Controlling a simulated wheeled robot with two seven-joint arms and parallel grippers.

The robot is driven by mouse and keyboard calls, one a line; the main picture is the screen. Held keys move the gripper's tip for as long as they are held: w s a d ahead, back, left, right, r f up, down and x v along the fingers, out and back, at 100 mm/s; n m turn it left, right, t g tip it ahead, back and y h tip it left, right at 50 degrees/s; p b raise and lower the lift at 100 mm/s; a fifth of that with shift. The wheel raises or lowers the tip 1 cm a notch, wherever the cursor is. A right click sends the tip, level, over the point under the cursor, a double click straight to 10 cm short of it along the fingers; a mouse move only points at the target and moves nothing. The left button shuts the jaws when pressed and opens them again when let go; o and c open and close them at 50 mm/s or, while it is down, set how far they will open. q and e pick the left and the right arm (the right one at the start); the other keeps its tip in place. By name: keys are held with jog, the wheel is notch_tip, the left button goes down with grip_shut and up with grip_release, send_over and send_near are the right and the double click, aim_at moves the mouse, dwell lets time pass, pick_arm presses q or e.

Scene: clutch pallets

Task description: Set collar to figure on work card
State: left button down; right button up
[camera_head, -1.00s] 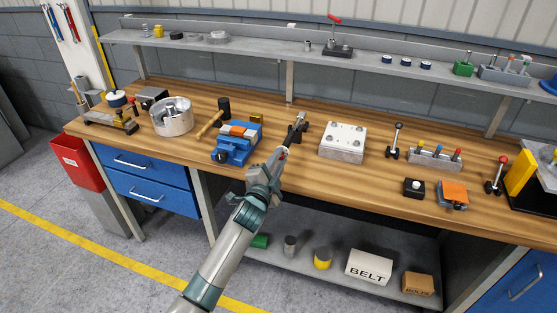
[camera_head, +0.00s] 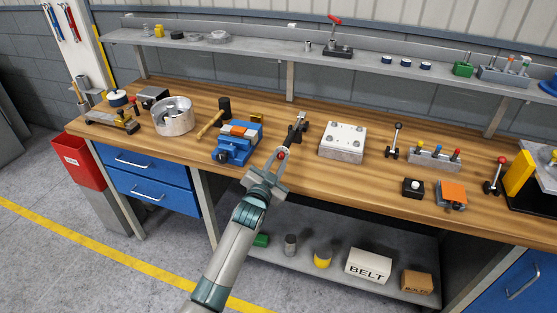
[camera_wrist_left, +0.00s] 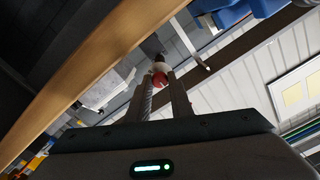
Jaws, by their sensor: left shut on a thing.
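My left gripper (camera_head: 279,160) reaches in over the front edge of the workbench, in front of a dark upright device (camera_head: 297,130). It is shut on a small red knob (camera_head: 282,155). In the left wrist view the red knob (camera_wrist_left: 159,79) sits between the two fingertips, with a pale part and a dark tip beyond it. Whether the knob is joined to the dark device I cannot tell. I cannot make out a collar or a readable work card. My right gripper is not in view.
A blue vise (camera_head: 234,150) stands left of the gripper and a light metal block (camera_head: 343,142) stands right of it. A ball-topped lever (camera_head: 394,141) and a rack with coloured knobs (camera_head: 434,158) are further right. The wooden bench top (camera_head: 325,180) is clear in front of the block.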

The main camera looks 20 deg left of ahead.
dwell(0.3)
pick_arm(q)
jog(key=c, duration=1.6)
grip_release()
jog(key=shift+s, duration=0.15)
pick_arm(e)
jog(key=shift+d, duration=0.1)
pick_arm(q)
jog(key=shift+s+f, duration=0.1)
jog(key=shift+s, duration=0.4)
jog(key=s+b, duration=0.1)
jog(key=s, duration=0.4)
jog(key=s+b, duration=0.1)
jog(key=s, duration=0.4)
jog(key=s+b, duration=0.1)
jog(key=s, duration=0.5)
jog(key=shift+a+b, duration=0.3)
jog(key=shift+b, duration=0.05)
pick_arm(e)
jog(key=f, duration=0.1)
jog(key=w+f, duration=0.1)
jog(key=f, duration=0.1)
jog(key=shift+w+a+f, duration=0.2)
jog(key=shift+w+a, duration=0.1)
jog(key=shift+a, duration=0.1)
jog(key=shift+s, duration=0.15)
